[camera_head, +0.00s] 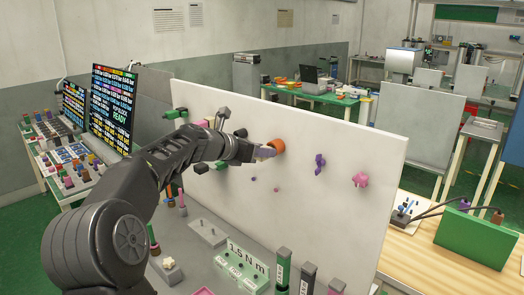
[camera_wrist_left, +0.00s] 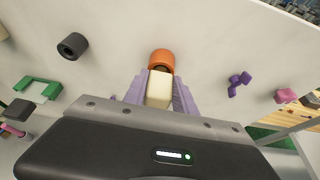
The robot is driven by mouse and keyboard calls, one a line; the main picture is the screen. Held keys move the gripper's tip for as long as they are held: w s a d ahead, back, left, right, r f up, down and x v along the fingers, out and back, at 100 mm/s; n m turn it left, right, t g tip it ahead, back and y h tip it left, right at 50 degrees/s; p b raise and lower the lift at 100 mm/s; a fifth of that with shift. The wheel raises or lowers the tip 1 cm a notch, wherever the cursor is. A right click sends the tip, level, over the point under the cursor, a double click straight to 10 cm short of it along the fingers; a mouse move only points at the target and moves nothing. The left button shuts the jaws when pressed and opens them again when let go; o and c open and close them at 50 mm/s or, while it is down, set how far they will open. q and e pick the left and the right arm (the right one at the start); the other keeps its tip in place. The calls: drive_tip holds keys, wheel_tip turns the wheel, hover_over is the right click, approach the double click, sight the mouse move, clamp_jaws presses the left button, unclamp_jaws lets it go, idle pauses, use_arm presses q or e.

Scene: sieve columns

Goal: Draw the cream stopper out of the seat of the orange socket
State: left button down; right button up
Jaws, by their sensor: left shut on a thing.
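The orange socket (camera_head: 277,146) sticks out from the white upright panel, near its middle in the head view. It also shows in the left wrist view (camera_wrist_left: 161,60), straight ahead of the fingers. The cream stopper (camera_wrist_left: 159,88) is a pale block between my left gripper's two lilac fingers, lined up with the socket's dark opening. Its far end meets the socket; how deep it sits I cannot tell. My left gripper (camera_head: 264,152) is shut on the stopper in front of the socket, and its fingers hide most of the stopper in the head view. My right gripper is not in view.
The white panel (camera_head: 345,226) also bears a purple piece (camera_head: 320,161), a pink knob (camera_head: 360,180) and, in the wrist view, a black socket (camera_wrist_left: 72,46) and a green bracket (camera_wrist_left: 37,88). Below stand several upright posts and a "1.5 N m" block (camera_head: 243,264).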

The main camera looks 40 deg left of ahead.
use_arm(q)
drive_tip(key=shift+s, duration=0.2)
idle(0.5)
drive_tip(key=shift+s+a+b, duration=0.15)
drive_tip(key=shift+s+b, duration=0.65)
drive_tip(key=shift+s, duration=0.6)
drive_tip(key=shift+s+a+b, duration=0.1)
drive_tip(key=shift+s+b, duration=0.65)
drive_tip(key=shift+s, duration=0.6)
